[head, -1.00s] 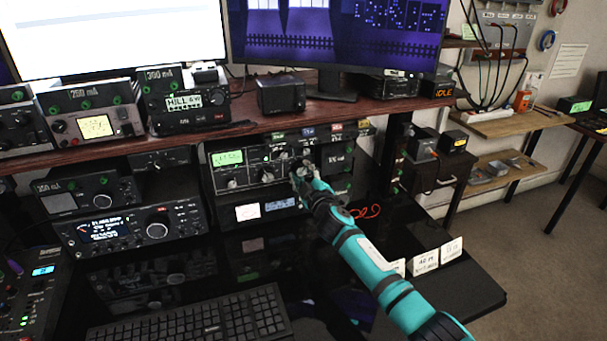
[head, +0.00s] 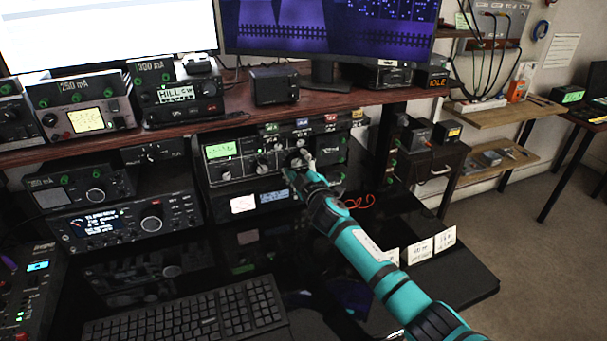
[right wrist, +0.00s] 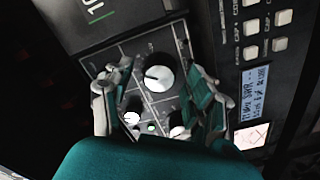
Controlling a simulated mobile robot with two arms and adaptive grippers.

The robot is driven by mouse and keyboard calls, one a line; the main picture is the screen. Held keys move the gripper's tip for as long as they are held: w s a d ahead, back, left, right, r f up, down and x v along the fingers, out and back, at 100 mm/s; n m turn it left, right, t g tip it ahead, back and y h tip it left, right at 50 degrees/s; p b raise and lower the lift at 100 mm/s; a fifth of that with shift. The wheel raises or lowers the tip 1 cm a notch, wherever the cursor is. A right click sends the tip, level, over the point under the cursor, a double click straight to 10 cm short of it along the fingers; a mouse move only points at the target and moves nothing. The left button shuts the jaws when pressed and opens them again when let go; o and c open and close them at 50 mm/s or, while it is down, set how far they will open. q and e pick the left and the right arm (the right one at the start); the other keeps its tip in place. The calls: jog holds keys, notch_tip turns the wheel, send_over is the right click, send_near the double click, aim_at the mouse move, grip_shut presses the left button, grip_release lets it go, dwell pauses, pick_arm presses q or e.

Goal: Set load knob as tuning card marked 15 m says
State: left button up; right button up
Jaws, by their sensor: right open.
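The tuner (head: 212,172) is a dark box with a lit green meter and several knobs, under the wooden shelf. My right gripper (head: 296,164) is at the right part of its front. In the right wrist view my right gripper (right wrist: 163,95) is open, its two fingers on either side of a large white-faced knob (right wrist: 157,76). Contact cannot be told. Two smaller knobs (right wrist: 132,118) show nearer the wrist. I cannot read which knob is load. White tuning cards (head: 420,250) stand at the desk's right; which is 15 m is not legible. My left gripper is not in view.
A small display unit (head: 262,200) sits below the tuner. Radios (head: 130,222) stand to the left, a keyboard (head: 185,315) in front. The shelf edge (head: 180,137) runs above the tuner. Red cable (head: 360,201) lies right of my gripper.

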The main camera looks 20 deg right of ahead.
jog(key=s, duration=1.1)
jog(key=shift+s+d, duration=0.2)
jog(key=shift+s, duration=0.2)
